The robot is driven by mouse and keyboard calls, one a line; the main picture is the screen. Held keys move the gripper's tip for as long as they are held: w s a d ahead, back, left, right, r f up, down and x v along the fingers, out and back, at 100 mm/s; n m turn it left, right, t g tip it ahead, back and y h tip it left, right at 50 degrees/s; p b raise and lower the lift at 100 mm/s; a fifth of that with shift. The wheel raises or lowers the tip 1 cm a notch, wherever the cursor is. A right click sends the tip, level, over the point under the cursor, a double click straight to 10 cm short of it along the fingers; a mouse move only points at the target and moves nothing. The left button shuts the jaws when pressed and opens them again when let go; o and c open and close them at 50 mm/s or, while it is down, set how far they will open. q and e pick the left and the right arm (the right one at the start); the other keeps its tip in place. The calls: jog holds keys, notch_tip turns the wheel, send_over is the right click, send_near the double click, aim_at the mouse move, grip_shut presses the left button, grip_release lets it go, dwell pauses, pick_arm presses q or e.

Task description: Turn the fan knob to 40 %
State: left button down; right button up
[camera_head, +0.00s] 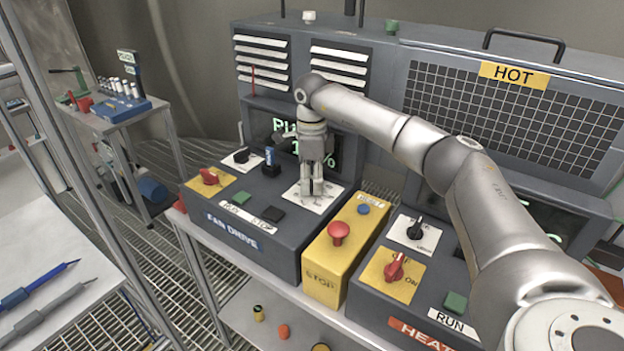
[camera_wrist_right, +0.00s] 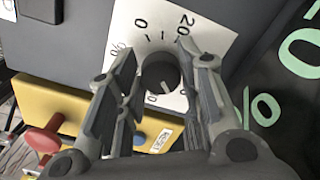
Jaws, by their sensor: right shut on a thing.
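The fan knob (camera_wrist_right: 160,73) is dark and round, on a white dial plate (camera_wrist_right: 205,28) with printed numbers, among them 0 and 20. A pale mark shows at its lower edge in the wrist view. My right gripper (camera_head: 314,190) points down at the plate on the FAN DRIVE box (camera_head: 278,257). Its fingers (camera_wrist_right: 188,70) stand on both sides of the knob, shut on it. They hide the knob in the head view and part of the scale. The green-lettered display (camera_head: 283,128) behind is partly covered by my arm; its full reading cannot be made out. My left gripper is out of view.
A yellow STOP box (camera_head: 323,262) with a red button (camera_head: 338,231) stands right of the FAN DRIVE box. The heater box (camera_head: 372,297) is beyond it. A red knob (camera_head: 209,176), a black knob (camera_head: 241,155) and a blue-topped switch (camera_head: 269,160) lie left of my gripper.

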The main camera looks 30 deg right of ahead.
jog(key=m, duration=0.6)
jog(key=shift+w+d, duration=0.1)
jog(key=m, duration=0.6)
jog(key=shift+d+m+p, duration=0.15)
jog(key=shift+m+p, duration=0.2)
jog(key=shift+m, duration=0.05)
jog(key=o, duration=1)
jog(key=shift+o, duration=0.2)
jog(key=shift+r, duration=0.15)
notch_tip(320, 180, up, 12)
jog(key=shift+f, duration=0.2)
